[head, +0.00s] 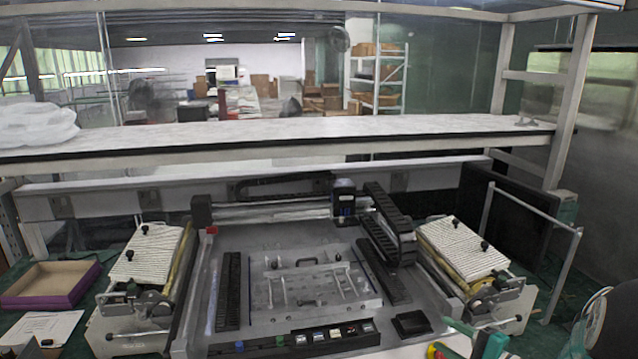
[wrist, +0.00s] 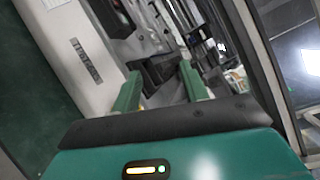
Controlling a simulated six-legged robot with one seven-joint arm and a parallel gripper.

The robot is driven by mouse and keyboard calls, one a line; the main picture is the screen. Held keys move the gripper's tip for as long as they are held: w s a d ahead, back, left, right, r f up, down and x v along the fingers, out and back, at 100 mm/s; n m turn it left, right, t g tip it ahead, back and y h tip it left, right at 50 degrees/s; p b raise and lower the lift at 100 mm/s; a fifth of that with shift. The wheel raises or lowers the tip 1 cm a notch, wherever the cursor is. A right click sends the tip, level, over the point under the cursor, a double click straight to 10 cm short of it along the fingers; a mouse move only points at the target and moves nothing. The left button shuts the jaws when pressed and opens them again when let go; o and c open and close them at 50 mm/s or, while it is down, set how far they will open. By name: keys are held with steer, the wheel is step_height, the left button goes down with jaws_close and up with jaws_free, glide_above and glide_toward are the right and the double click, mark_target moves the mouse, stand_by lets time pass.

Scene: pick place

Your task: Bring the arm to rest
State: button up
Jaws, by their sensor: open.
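My gripper (wrist: 158,78) shows in the wrist view with its two green fingers spread apart. Nothing is held between them. Beyond the fingertips lies a small black tray (wrist: 156,74), which also shows in the head view (head: 411,324) at the front right of the grey machine. In the head view, green parts of my gripper (head: 476,338) show at the lower right edge, just right of that tray. Most of my arm is out of view.
The machine's plate (head: 312,285) fills the middle, with a button panel (head: 320,336) along its front. Slanted fixtures stand at left (head: 145,255) and right (head: 462,248). A purple-sided box (head: 50,285) is at far left. A white shelf (head: 280,132) spans behind. A metal rail (head: 535,210) stands at right.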

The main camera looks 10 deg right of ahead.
steer(key=s+a+r+n+g, duration=0.2)
steer(key=s+a+n+g, duration=0.25)
steer(key=a, duration=0.45)
steer(key=s+a+r+n+g, duration=0.2)
steer(key=s+a+n+g, duration=0.3)
steer(key=a, duration=0.5)
steer(key=s+r+n+h, duration=0.6)
steer(key=s+n+h, duration=0.1)
steer(key=s+h, duration=0.1)
steer(key=shift+s+t, duration=0.1)
steer(key=shift+t, duration=0.15)
